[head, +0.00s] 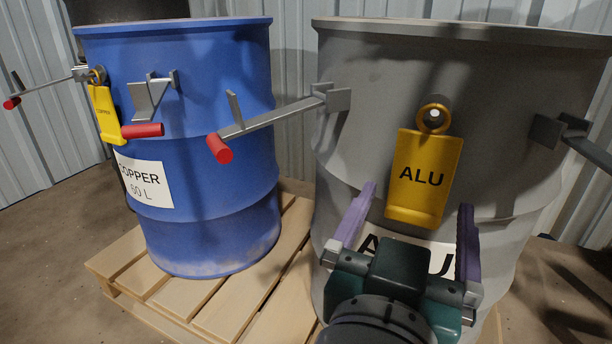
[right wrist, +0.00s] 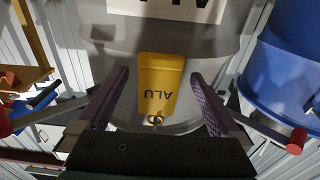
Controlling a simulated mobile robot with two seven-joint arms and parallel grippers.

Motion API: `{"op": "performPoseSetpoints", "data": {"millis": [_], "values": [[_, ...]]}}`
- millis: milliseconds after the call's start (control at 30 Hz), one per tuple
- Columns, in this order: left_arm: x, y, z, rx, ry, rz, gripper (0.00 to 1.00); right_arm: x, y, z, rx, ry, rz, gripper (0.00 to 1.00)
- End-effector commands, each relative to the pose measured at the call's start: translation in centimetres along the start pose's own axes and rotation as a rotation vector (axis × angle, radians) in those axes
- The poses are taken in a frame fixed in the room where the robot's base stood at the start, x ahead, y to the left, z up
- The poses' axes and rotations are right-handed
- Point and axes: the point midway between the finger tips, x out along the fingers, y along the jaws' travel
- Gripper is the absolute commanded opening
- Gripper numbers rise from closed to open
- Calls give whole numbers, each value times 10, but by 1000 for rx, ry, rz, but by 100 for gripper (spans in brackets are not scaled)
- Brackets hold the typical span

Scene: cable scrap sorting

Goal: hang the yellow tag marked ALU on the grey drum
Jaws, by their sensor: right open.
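The yellow tag marked ALU (head: 420,190) hangs upright on the front of the grey drum (head: 375,110). Its ring (head: 434,118) is around a small light peg end on the drum wall. The tag also shows upside down in the right wrist view (right wrist: 162,82). My right gripper (head: 417,197) is open and empty, its purple fingers on either side of the tag's lower part, apart from it. In the right wrist view the tag lies between the fingers. The gripper partly hides the drum's white ALU label (head: 405,243). My left gripper is not in view.
A blue drum (head: 215,130) labelled COPPER, with its own yellow tag (head: 105,115), stands to the left on a wooden pallet (head: 190,298). Red-tipped lever handles (head: 270,122) stick out between the drums. A dark bracket (head: 565,130) juts from the grey drum's right side.

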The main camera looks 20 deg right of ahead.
Motion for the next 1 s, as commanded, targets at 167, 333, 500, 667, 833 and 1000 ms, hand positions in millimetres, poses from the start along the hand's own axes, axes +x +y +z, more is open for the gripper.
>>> {"op": "performPoseSetpoints", "data": {"millis": [167,333,500,667,833,1000], "values": [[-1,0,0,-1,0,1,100,-2,0,0,-1,-1,0,100],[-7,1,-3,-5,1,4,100,-25,0,-1,-3,-5,-1,100],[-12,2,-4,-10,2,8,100,-61,0,-1,-3,-4,-1,100],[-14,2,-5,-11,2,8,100,-87,0,0,-2,-3,-1,100],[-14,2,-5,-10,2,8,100,-99,0,0,-1,-1,0,100],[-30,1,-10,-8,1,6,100,-96,4,-12,-25,-31,16,100]]}}
